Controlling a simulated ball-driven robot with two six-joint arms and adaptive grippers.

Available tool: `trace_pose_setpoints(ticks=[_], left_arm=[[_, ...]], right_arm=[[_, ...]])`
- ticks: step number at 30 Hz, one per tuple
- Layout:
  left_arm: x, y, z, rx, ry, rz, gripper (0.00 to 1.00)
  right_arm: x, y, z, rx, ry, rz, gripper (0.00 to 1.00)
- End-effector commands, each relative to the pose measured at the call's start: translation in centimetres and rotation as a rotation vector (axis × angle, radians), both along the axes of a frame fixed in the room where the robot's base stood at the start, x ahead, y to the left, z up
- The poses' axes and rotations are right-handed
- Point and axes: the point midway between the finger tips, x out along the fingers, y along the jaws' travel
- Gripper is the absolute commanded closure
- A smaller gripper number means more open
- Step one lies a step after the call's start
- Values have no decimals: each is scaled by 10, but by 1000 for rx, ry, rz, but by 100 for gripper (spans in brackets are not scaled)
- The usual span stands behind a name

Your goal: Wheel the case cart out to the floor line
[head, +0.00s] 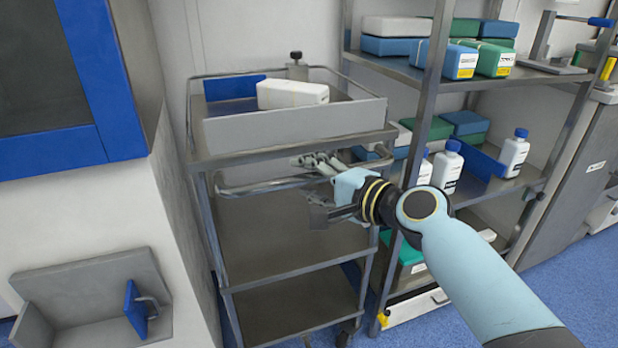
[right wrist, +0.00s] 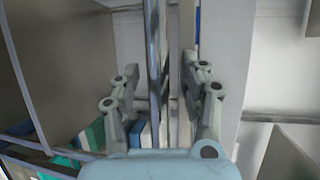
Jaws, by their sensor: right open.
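The case cart (head: 292,128) is a grey metal trolley with a walled top and lower shelves, standing against the wall in the head view. A bar handle (head: 262,187) runs across its front below the top tray. My right gripper (head: 312,162) is at the right half of this handle, fingers pointing left toward the cart. In the right wrist view its two fingers (right wrist: 161,88) are apart, with a metal bar (right wrist: 154,45) running between them. I cannot tell whether they touch it. My left gripper and the floor line are not in view.
A white box (head: 292,94) lies in the cart's top tray. A metal shelf rack (head: 428,75) with boxes and bottles stands close on the right. A white cabinet with a blue-framed door (head: 105,75) is on the left. Blue floor (head: 395,328) shows at the front.

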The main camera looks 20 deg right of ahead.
Motion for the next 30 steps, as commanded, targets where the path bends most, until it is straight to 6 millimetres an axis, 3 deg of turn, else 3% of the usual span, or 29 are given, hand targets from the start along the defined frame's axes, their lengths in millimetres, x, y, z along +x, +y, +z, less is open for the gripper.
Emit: trace_pose_setpoints(ticks=[4,14,30], left_arm=[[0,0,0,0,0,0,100],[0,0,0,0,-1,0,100],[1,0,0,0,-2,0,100]], right_arm=[[0,0,0,0,0,0,57],[0,0,0,-1,0,0,100],[0,-1,1,-1,-3,-1,100]])
